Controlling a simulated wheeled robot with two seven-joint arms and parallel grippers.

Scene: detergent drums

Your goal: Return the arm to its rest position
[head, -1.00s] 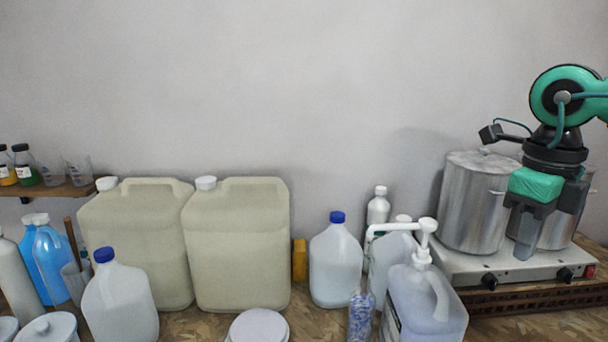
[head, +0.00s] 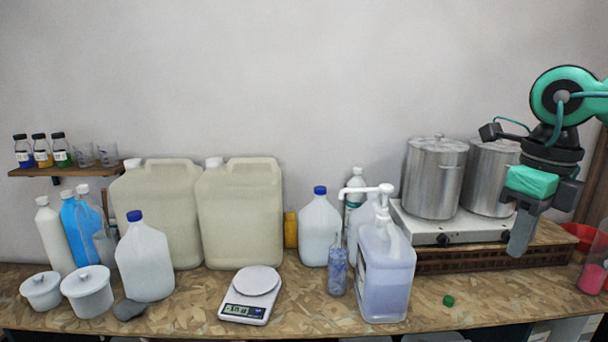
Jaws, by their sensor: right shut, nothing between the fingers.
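My right gripper (head: 522,232) hangs at the right of the head view, fingers pointing down, shut and empty. It shows in front of the right steel pot (head: 486,178) and the right end of the white hot plate (head: 440,228). Its green and black wrist is above it, and the arm comes in from the right edge. It touches nothing that I can see. My left gripper is not in view.
Two large beige drums (head: 239,215) stand at the back left. A pump bottle (head: 386,275), a scale (head: 251,294), a green cap (head: 448,300) and white tubs (head: 87,291) are on the wood-chip bench. Bare bench lies at front right. A pink beaker (head: 592,278) stands far right.

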